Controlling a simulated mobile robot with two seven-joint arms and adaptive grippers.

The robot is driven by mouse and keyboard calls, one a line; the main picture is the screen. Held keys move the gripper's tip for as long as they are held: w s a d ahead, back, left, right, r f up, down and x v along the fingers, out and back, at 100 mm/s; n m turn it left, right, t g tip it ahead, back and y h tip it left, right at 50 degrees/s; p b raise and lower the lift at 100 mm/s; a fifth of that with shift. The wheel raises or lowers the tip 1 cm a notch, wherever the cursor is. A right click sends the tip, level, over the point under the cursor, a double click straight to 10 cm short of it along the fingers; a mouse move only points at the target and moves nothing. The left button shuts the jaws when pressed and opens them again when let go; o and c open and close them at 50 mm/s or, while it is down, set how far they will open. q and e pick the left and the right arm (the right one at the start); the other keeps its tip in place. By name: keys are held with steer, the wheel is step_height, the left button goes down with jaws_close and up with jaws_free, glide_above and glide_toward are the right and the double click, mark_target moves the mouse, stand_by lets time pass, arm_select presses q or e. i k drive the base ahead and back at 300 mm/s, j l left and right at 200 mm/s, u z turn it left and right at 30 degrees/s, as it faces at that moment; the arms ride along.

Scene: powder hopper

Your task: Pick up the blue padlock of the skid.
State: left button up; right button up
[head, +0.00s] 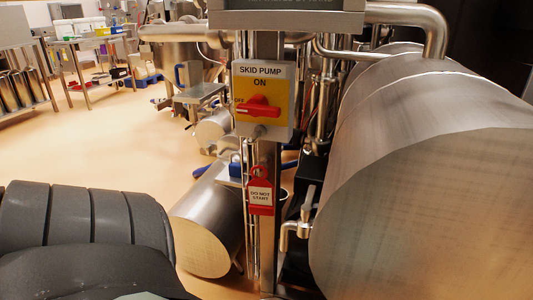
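A small blue object (236,165), which looks like the blue padlock, sits on a narrow pale ledge at the left of the skid's upright post. It is partly hidden by thin pipes, and its shackle cannot be made out clearly. Just to its right hangs a red tag (260,190) reading "DO NOT START". Above is the yellow switch plate (264,99) labelled "SKID PUMP", with its red handle (258,107) and the word "ON" above it. A dark grey part of my own body fills the lower left. Neither of my grippers shows.
A large steel drum (430,160) fills the right side. A steel cylinder (205,225) lies left of the post (268,215). A small valve (296,230) sticks out at the post's right. Open floor (90,150) lies to the left, with steel tables behind.

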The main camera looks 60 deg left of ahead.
mark_target(234, 169)
steer(key=j+z, duration=0.5)
steer(key=k+j+z, duration=0.2)
steer(key=j+z, duration=0.15)
steer(key=z, duration=0.15)
steer(key=k+j+z, duration=0.55)
steer(key=k, duration=0.25)
